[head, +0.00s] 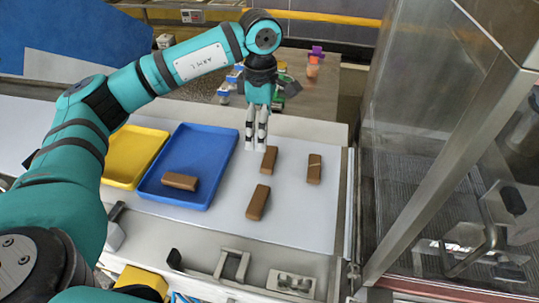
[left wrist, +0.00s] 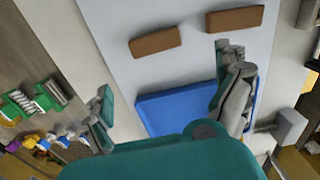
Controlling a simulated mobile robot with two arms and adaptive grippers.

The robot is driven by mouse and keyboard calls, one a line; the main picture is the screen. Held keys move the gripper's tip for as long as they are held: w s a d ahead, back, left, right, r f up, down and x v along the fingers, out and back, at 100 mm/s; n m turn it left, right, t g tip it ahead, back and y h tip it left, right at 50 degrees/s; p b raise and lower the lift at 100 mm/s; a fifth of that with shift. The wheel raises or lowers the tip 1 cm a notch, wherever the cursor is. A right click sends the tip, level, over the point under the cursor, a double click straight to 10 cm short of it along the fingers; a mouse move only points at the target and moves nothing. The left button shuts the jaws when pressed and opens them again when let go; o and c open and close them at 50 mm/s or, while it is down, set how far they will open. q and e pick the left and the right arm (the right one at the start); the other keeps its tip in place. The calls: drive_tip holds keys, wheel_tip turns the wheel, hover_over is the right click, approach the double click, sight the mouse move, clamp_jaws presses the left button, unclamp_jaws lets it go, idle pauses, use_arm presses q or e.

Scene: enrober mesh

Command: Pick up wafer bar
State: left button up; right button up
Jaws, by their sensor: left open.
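Brown bars lie on the pale work surface (head: 300,219): one (head: 269,160) just right of my left gripper's fingertips, one (head: 314,168) farther right with a thin light line across its top, and one (head: 258,203) nearer the front. Another brown bar (head: 180,181) lies in the blue tray (head: 196,138). I cannot tell which is the wafer bar. My left gripper (head: 256,147) points down, open and empty, between the blue tray and the bars. The left wrist view shows its spread fingers (left wrist: 165,70) and two brown bars (left wrist: 155,41) (left wrist: 235,19) beyond them. My right gripper is not visible.
A yellow tray (head: 133,156) stands left of the blue tray. A glass-and-metal enclosure (head: 430,120) borders the right side. Small coloured items (head: 232,84) stand behind the gripper. The surface between the front bar and its right edge is clear.

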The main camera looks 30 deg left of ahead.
use_arm(q)
hover_over(265, 156)
drive_tip(key=f, duration=0.4)
drive_tip(key=shift+s+a+f+p, duration=0.1)
drive_tip(key=shift+s+f+p, duration=0.1)
drive_tip(key=shift+p, duration=0.2)
drive_tip(key=shift+f, duration=0.25)
wheel_tip(265, 156, down, 5)
drive_tip(key=shift+w+r+p, duration=0.1)
drive_tip(key=shift+w+p, duration=0.05)
drive_tip(key=shift+p, duration=1)
drive_tip(key=c, duration=0.9)
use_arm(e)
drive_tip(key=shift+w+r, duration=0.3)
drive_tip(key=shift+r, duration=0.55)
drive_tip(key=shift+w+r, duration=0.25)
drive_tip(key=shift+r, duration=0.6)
